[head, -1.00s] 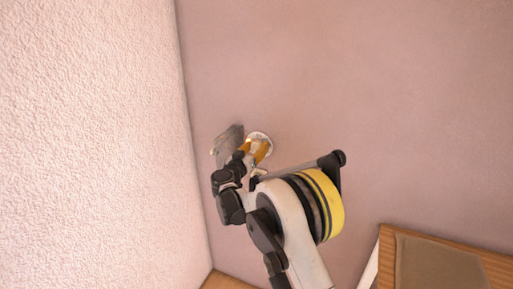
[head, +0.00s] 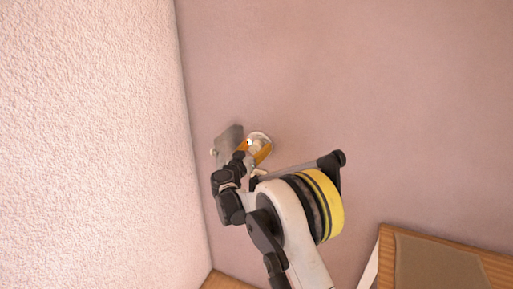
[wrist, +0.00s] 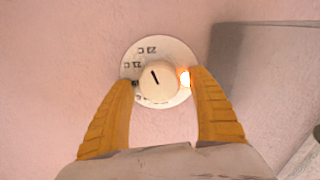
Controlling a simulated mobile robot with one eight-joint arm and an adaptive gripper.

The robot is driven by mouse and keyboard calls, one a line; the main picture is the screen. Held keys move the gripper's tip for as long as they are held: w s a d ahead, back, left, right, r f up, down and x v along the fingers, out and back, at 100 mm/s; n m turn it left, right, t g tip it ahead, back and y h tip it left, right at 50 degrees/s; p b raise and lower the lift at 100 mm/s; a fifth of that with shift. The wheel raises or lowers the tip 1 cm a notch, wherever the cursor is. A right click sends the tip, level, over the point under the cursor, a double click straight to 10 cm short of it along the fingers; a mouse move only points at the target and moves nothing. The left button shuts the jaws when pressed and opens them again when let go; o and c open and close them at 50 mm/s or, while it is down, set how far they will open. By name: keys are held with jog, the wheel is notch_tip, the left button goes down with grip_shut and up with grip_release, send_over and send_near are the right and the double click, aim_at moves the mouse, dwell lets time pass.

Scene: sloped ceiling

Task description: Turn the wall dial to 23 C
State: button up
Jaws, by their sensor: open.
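The round white wall dial (head: 262,137) is on the pinkish wall, partly hidden by my gripper (head: 254,145) in the head view. In the wrist view the dial plate (wrist: 150,97) faces me with its lettering upside down. "23 C" is at the top, "21 C" at upper left, and lower marks are partly hidden. The knob (wrist: 158,82) has a short black line slanting toward the upper left; its exact reading is unclear. My gripper (wrist: 160,77) is open, one orange finger on each side of the knob, with visible gaps.
A white textured wall (head: 90,140) rises at left. A wood-framed piece (head: 440,265) stands at lower right.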

jog(key=v, duration=1.2)
jog(key=s+d+r+g, duration=0.2)
jog(key=d+r, duration=0.1)
jog(key=d, duration=0.4)
jog(key=s+d+r+g, duration=0.2)
jog(key=d+r, duration=0.1)
jog(key=d, duration=0.4)
jog(key=s+d+r+g+y, duration=0.1)
jog(key=s+d+r+g, duration=0.15)
jog(key=s+d, duration=0.75)
jog(key=s+d+f+n+g+y, duration=0.1)
jog(key=s+d+f+y, duration=0.1)
jog(key=s, duration=1)
jog(key=s+d+f+n+g+y, duration=0.1)
jog(key=s+d+f+g+y, duration=0.1)
jog(key=s, duration=1.1)
notch_tip(320, 180, down, 2)
jog(key=shift+s+d+f+y, duration=0.1)
jog(key=shift+s+d+y, duration=0.2)
jog(key=shift+d+y, duration=0.25)
jog(key=shift+c, duration=0.5)
